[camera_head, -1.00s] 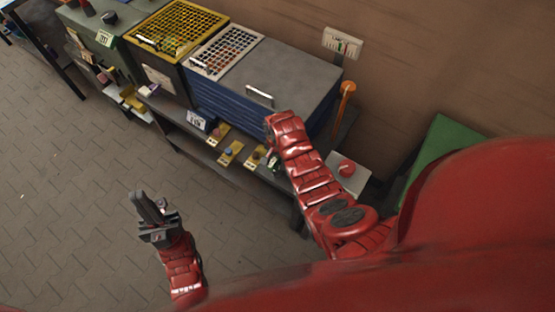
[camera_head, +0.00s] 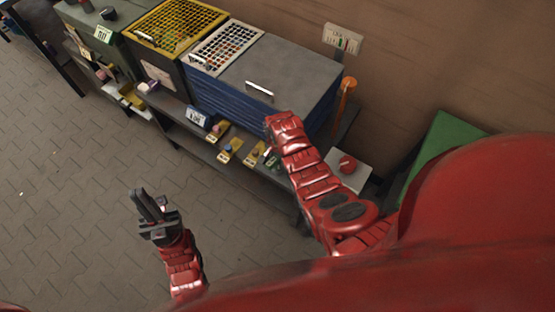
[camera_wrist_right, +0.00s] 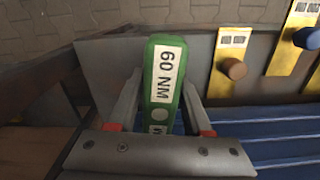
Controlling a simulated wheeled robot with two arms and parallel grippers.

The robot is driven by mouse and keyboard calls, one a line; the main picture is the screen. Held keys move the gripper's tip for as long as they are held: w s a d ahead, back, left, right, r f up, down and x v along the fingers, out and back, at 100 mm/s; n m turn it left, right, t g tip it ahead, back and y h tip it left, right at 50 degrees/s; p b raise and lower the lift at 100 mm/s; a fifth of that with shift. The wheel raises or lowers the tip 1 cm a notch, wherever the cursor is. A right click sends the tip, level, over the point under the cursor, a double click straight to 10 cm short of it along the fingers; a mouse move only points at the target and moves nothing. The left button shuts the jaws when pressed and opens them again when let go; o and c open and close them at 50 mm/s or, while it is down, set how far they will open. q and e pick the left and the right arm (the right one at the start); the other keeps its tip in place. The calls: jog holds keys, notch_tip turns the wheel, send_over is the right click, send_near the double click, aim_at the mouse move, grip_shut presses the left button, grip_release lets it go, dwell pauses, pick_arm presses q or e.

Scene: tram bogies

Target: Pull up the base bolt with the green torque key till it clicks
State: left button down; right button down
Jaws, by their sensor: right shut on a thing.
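The green torque key (camera_wrist_right: 163,75), labelled "60 NM", stands between the fingers of my right gripper (camera_wrist_right: 160,88) in the right wrist view. The gripper is shut on it. I cannot make out the base bolt in either view.
A blue cabinet (camera_head: 235,105) stands behind, with a red button box (camera_head: 347,166) to the right. The floor (camera_head: 70,200) at left is clear.

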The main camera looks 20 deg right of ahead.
dwell(0.3)
jog(key=shift+m, duration=0.3)
jog(key=shift+w+r+m+p, duration=0.15)
jog(key=shift+m+p, duration=0.25)
jog(key=shift+m, duration=0.5)
jog(key=shift+m+p, duration=0.4)
jog(key=shift+m, duration=0.6)
